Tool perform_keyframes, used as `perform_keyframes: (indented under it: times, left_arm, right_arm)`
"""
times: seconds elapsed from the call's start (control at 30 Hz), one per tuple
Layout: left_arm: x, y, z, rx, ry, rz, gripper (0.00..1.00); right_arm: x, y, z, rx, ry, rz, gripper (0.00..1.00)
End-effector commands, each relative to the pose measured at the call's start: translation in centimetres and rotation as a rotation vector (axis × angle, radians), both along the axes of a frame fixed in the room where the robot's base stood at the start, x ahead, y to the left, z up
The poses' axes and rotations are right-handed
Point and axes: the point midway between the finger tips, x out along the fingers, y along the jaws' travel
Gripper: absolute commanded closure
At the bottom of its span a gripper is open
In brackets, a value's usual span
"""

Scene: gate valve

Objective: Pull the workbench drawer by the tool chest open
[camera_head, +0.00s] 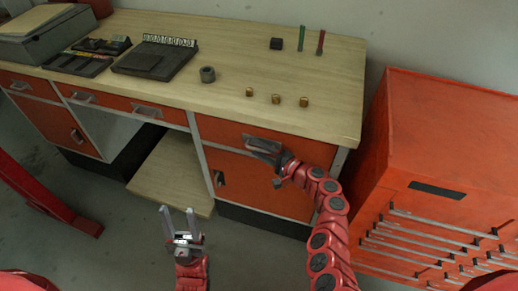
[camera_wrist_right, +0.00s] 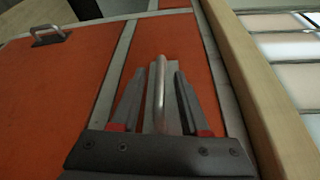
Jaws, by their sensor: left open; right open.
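The workbench drawer by the tool chest has an orange front (camera_head: 222,130) under the right end of the bench top, flush with the cabinet, so it looks shut. Its metal bar handle (camera_wrist_right: 159,92) runs between the two open fingers of my right gripper (camera_wrist_right: 169,72) in the right wrist view. Whether the fingers touch the handle I cannot tell. In the head view my right gripper (camera_head: 259,148) is at this drawer front and partly covers the handle. My left gripper (camera_head: 178,210) is open and empty, low in front of the bench, pointing toward it.
The orange tool chest (camera_head: 440,130) stands right of the bench, close to my right arm. A cabinet door handle (camera_head: 219,179) sits below the drawer. Several small parts and tools lie on the bench top (camera_head: 235,50). A low wooden shelf (camera_head: 170,175) fills the leg space.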

Motion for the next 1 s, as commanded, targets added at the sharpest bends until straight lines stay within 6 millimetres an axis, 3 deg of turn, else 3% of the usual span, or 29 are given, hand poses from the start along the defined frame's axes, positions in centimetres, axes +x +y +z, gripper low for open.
perform_keyframes:
  times: [0.33, 0.6, 1.0]
  left_arm:
    - [0.00, 0.00, 0.01, 0.000, 0.000, 0.000, 0.50]
    - [0.00, 0.00, 0.00, 0.000, 0.000, 0.000, 0.50]
    - [0.00, 0.00, 0.01, 0.000, 0.000, 0.000, 0.50]
  right_arm:
    - [0.15, 0.25, -0.06, -0.001, 0.001, 0.001, 0.55]
    - [0.16, 0.21, -0.04, -0.001, 0.000, 0.000, 1.00]
    - [0.16, 0.20, -0.04, -0.001, 0.000, 0.000, 1.00]
